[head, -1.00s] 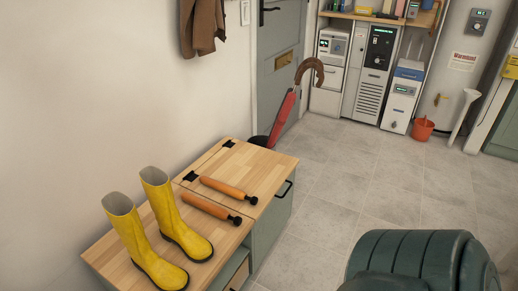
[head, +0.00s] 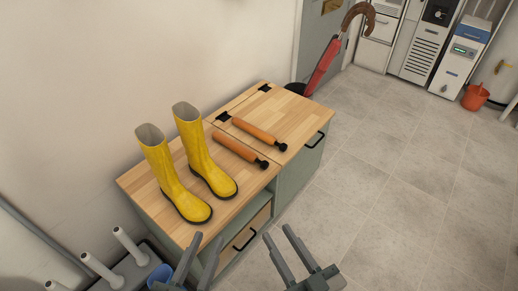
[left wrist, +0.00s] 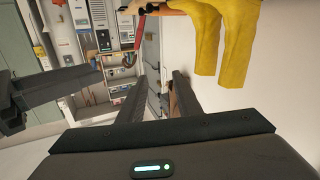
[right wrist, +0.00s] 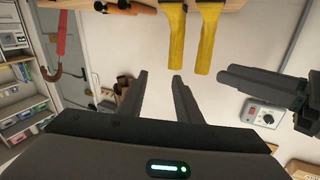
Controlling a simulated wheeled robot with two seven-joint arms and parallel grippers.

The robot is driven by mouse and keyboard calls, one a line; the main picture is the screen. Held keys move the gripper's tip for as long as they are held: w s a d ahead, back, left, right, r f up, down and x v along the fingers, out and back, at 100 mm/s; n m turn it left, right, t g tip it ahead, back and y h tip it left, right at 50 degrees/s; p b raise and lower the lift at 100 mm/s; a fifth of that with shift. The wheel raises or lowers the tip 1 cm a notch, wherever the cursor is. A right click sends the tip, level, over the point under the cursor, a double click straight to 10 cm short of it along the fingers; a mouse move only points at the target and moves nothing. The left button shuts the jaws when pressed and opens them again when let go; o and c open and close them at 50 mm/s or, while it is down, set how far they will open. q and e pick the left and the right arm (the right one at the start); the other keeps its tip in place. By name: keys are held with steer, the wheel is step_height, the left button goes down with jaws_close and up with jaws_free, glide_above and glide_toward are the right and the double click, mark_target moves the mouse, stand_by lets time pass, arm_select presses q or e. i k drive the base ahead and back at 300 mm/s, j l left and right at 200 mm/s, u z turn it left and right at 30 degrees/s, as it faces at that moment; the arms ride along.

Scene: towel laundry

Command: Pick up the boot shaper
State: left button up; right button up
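Two boot shapers, orange-brown wooden rods with black ends, lie side by side on the wooden bench top. The nearer boot shaper (head: 234,149) is by the yellow boots, and the farther boot shaper (head: 255,131) is behind it. The right wrist view also shows a boot shaper (right wrist: 142,9) at its top edge. My left gripper (head: 208,237) is open and empty at the bottom of the head view, in front of the bench. My right gripper (head: 277,232) is open and empty to its right. Neither gripper touches a shaper.
A pair of yellow boots (head: 173,180) stands upright on the bench (head: 146,184), left of the shapers. A rack with pale pegs (head: 130,247) is at lower left. A red umbrella (head: 323,68) stands behind the bench. Open tiled floor (head: 400,200) lies to the right.

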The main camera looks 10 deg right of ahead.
mark_target(247, 154)
steer(key=k+u, duration=0.2)
steer(key=u, duration=0.3)
steer(key=k+u, duration=0.2)
steer(key=u, duration=0.3)
